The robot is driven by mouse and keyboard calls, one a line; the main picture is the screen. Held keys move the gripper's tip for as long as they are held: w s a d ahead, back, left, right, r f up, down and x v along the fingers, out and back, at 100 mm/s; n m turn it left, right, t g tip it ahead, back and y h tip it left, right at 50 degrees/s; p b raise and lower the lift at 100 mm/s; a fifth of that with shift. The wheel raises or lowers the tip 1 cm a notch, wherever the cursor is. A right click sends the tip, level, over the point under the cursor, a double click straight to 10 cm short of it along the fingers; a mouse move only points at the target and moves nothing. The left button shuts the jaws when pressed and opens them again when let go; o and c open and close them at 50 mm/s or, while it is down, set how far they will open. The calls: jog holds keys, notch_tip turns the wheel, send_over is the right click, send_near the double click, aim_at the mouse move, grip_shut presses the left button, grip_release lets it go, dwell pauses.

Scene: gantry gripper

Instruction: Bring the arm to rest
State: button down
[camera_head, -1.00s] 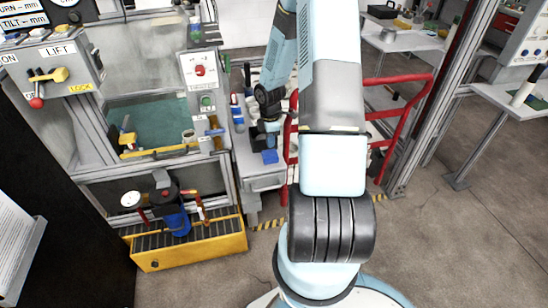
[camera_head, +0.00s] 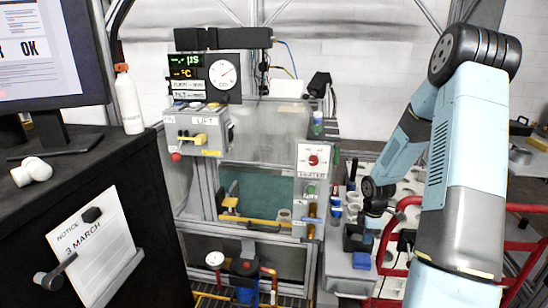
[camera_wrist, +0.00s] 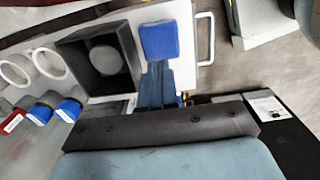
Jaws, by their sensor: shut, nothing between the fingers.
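My light blue arm (camera_head: 462,160) stands at the right of the head view, bent at a high elbow, its forearm reaching down to the left. My gripper (camera_head: 369,236) points down over the white bench beside the gantry cabinet. In the wrist view its dark blue fingers (camera_wrist: 156,85) are together and empty. A blue block (camera_wrist: 158,41) lies just beyond the fingertips on the white top; whether they touch it I cannot tell. The block also shows in the head view (camera_head: 362,261).
A black open box (camera_wrist: 75,78) with a round grey piece stands beside the fingers. White rings (camera_wrist: 50,63) and blue-capped items (camera_wrist: 68,110) are close by. A red tubular frame (camera_head: 392,235) stands right of the bench. The cabinet (camera_head: 260,145) is left; a black desk (camera_head: 100,175) is far left.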

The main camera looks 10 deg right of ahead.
jog(key=s+a+r+m+t+h, duration=0.1)
jog(key=s+a+r+m, duration=0.15)
jog(key=r, duration=0.65)
jog(key=s+a+r+m+t, duration=0.1)
jog(key=s+a+r+m, duration=0.15)
jog(key=r, duration=0.65)
jog(key=s+a+r+m+h, duration=0.1)
jog(key=s+a+r+m, duration=0.15)
jog(key=r, duration=0.65)
jog(key=s+a+r+m+t+y, duration=0.1)
jog(key=s+a+r+m, duration=0.2)
jog(key=s+r, duration=0.3)
jog(key=s+a+r+m+t+y, duration=0.1)
jog(key=s+a+r+m, duration=0.3)
jog(key=s, duration=0.8)
jog(key=shift+a+r+t, duration=0.8)
jog(key=shift+a+r, duration=0.25)
jog(key=shift+a, duration=0.2)
jog(key=c, duration=1.9)
grip_release()
